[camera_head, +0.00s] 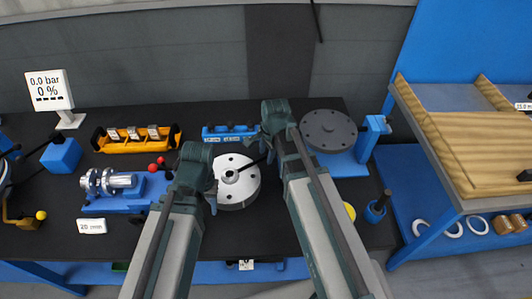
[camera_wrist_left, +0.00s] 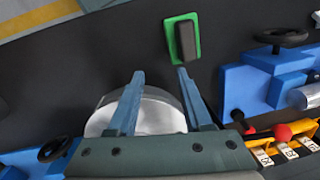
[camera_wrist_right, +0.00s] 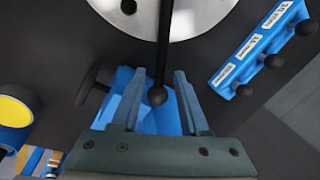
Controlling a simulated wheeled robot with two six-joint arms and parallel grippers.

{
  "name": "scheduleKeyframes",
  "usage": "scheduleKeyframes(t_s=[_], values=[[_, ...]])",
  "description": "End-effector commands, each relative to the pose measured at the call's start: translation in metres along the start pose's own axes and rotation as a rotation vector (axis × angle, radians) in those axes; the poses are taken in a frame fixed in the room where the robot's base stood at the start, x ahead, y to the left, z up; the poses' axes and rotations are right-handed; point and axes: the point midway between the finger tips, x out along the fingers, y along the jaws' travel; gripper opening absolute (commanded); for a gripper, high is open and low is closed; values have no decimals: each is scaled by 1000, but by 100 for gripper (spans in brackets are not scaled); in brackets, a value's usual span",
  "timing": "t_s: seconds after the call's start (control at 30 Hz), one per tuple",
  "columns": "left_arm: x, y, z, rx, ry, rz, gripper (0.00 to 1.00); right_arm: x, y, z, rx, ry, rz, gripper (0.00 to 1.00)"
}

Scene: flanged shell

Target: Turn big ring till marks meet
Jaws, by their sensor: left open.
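A round silver flanged part (camera_head: 237,190) with holes in its face and a raised hub (camera_head: 230,176) stands on the dark table. A thin black bar (camera_head: 252,163) reaches from it toward my right gripper. My left gripper (camera_head: 211,192) is open at its left side; in the left wrist view the open fingers (camera_wrist_left: 159,75) straddle part of the silver wall (camera_wrist_left: 155,115). My right gripper (camera_head: 262,142) is open; in the right wrist view the black bar (camera_wrist_right: 164,45) with its ball end lies between the fingers (camera_wrist_right: 159,75), with gaps on both sides. I cannot make out the marks.
A blue labelled rack (camera_head: 228,133) stands behind the silver part. A dark disc on a blue stand (camera_head: 328,130) is right of it. A blue fixture with a silver cylinder (camera_head: 122,182) and a yellow tray (camera_head: 137,138) are left. A gauge (camera_head: 50,92) reads 0 %.

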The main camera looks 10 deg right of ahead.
Motion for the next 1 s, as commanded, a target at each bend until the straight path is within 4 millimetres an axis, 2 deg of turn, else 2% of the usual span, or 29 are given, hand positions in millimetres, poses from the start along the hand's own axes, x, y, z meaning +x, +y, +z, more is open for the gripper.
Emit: scheduleKeyframes(t_s=[0.33,0.53,0.77,1.0], values=[[-1,0,0,0,0,0,50,-1,0,0,-1,0,0,47],[-11,-1,1,0,0,0,50,-11,0,0,-1,0,0,47],[-37,-4,2,0,0,0,50,-38,-1,0,-1,0,0,47],[-73,-7,4,1,0,0,50,-75,-1,0,-1,0,0,47]])
